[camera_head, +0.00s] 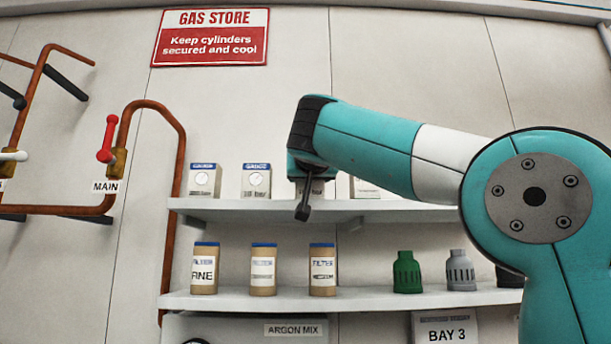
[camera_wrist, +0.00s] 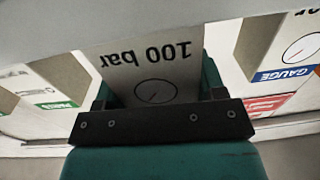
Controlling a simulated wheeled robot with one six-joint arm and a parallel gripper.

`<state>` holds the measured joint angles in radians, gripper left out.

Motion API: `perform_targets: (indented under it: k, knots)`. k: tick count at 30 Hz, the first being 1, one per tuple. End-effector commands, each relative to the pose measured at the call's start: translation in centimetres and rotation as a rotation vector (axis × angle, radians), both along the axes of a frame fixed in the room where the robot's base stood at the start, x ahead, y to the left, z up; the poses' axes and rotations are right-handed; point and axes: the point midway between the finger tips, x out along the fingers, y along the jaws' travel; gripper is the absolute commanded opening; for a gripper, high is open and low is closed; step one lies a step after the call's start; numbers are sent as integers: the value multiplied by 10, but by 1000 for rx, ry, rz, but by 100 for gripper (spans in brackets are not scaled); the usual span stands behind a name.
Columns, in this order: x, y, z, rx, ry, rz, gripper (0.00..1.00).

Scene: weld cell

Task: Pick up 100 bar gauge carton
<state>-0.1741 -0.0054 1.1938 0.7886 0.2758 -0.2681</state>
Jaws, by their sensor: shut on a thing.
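The 100 bar gauge carton (camera_wrist: 150,72) is pale, with printed "100 bar" and a dial, and appears upside down in the wrist view. My gripper (camera_wrist: 160,85) is shut on it, with teal fingers on both sides. In the head view, my gripper (camera_head: 304,200) is at the upper shelf and largely covers a pale carton (camera_head: 320,188). I cannot tell whether the held carton still touches the shelf.
The upper shelf (camera_head: 400,207) holds two gauge cartons (camera_head: 204,181) (camera_head: 256,181) to the left and another carton (camera_head: 365,189) to the right. The lower shelf (camera_head: 350,298) holds three filters (camera_head: 263,272), a green cap (camera_head: 406,273) and a grey cap (camera_head: 460,271).

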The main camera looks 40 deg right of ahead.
Motion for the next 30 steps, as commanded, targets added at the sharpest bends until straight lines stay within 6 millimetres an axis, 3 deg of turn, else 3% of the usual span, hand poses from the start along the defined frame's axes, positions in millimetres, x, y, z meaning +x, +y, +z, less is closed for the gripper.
perform_targets:
  k: [14, 15, 18, 30]
  knots:
    - [-8, 4, 0, 1, 1, -9, 36]
    - [-8, 4, 0, 1, 1, -8, 70]
    - [-8, 4, 0, 0, 0, -8, 93]
    - [-13, 2, 0, 0, 0, -18, 93]
